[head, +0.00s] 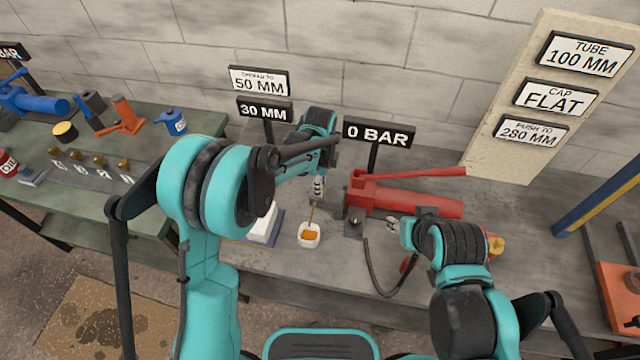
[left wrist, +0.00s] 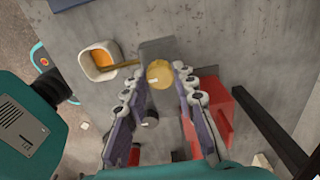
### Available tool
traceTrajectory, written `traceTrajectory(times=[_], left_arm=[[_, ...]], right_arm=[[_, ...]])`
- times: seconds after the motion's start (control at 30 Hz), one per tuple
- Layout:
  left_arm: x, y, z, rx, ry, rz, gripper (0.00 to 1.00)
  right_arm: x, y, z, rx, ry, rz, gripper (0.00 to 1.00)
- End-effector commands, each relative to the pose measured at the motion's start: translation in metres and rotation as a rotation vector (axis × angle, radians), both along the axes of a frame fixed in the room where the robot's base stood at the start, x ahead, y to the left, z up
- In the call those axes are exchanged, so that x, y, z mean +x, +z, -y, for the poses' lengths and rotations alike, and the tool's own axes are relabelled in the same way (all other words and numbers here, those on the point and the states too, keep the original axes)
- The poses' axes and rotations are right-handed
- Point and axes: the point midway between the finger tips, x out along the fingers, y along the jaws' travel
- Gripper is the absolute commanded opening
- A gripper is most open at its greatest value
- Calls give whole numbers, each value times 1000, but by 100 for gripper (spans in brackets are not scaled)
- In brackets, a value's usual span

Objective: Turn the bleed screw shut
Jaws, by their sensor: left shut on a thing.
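The bleed screw (left wrist: 160,73) shows as a round brass head in the left wrist view, between the fingertips of my left gripper (left wrist: 158,82). In the head view the left gripper (head: 318,190) reaches down beside the red pump (head: 410,197) and hides the screw. The gripper is shut on the screw. A thin brass spout (left wrist: 120,66) runs from beside the screw to a white cup (head: 301,242) with orange liquid. My right gripper (head: 393,229) is right of the cup, in front of the pump; its opening is unclear.
A sign reading 0 BAR (head: 379,133) stands behind the pump. A black hose (head: 372,270) curves over the bench front. A white block (head: 263,225) is left of the cup. A tall panel with signs (head: 510,115) stands at the back right.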

Motion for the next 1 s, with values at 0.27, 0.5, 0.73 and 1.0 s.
traceTrajectory(times=[0.27,0.5,0.73,1.0], left_arm=[[0,0,0,0,-1,0,0],[0,0,0,0,0,0,48],[0,3,0,0,0,0,48],[0,49,0,0,0,0,48]], right_arm=[[0,0,0,0,0,0,40],[0,0,0,0,0,0,40],[0,0,0,0,0,0,40],[0,0,0,0,0,0,40]])
